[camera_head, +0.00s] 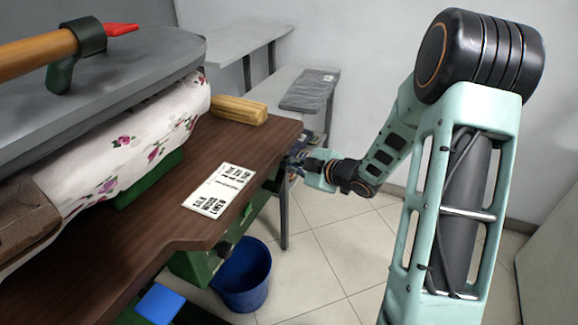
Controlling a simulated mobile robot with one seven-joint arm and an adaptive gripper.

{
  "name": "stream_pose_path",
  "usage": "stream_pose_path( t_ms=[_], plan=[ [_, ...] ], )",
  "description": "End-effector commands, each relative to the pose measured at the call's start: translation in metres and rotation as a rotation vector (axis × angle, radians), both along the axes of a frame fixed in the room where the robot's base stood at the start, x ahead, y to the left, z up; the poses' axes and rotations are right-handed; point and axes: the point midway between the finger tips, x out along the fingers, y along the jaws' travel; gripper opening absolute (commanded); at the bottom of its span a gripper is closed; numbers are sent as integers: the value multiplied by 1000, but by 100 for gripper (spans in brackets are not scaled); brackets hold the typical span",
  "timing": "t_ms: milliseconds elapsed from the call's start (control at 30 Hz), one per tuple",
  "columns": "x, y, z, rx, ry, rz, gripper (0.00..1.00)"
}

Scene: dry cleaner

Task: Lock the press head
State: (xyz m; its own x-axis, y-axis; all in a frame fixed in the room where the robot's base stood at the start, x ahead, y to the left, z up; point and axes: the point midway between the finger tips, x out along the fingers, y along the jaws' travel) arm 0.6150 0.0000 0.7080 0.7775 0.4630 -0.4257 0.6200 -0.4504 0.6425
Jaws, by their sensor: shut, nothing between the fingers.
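The press head (120,78) is a large grey plate at the left, lying low over a padded board covered in floral cloth (135,150). On top of it are a wooden bar handle (35,57), a dark green bracket (62,72) and a red lever tip (122,30) pointing right. The head's left end is cut off by the frame. My gripper (294,162) is at the far right corner of the brown table, well away from the head and lever. It is shut and empty; its fingertips are small and dark against the table edge.
A brown wooden table (160,225) carries the press, a printed card (220,190) and a yellow wooden block (239,110). A blue bucket (243,280) stands on the floor below. Grey shelves (235,40) stand behind, with folded grey cloth (310,90). My arm fills the right side.

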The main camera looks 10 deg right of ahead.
Motion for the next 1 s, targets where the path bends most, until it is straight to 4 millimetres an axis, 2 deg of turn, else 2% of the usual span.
stream_pose_path(
  t_ms=[1000],
  plan=[
    [1,-1,-1,58,82,0,0]
  ],
)
